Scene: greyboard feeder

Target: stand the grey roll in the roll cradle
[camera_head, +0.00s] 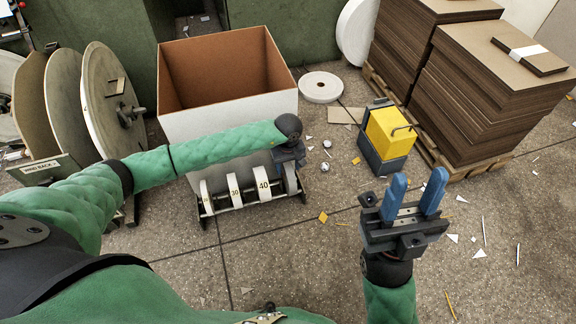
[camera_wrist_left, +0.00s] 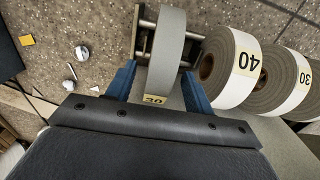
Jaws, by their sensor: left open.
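The grey roll (camera_wrist_left: 170,50) stands upright at the right end of the roll cradle, between the cradle's bars, and has a partly hidden number label. In the head view the grey roll (camera_head: 291,182) is partly covered by my left gripper. The roll cradle (camera_head: 253,205) also holds white-banded rolls marked 30 (camera_head: 234,188) and 40 (camera_head: 263,185). My left gripper (camera_wrist_left: 160,84) is open, with one blue finger on each side of the grey roll; I cannot tell if they touch it. My right gripper (camera_head: 415,192) is open and empty, above the floor to the right.
A large open cardboard box (camera_head: 228,110) stands behind the cradle. A yellow and grey case (camera_head: 388,135) and stacked board on a pallet (camera_head: 490,100) are at the right. Big reels (camera_head: 100,100) stand at the left.

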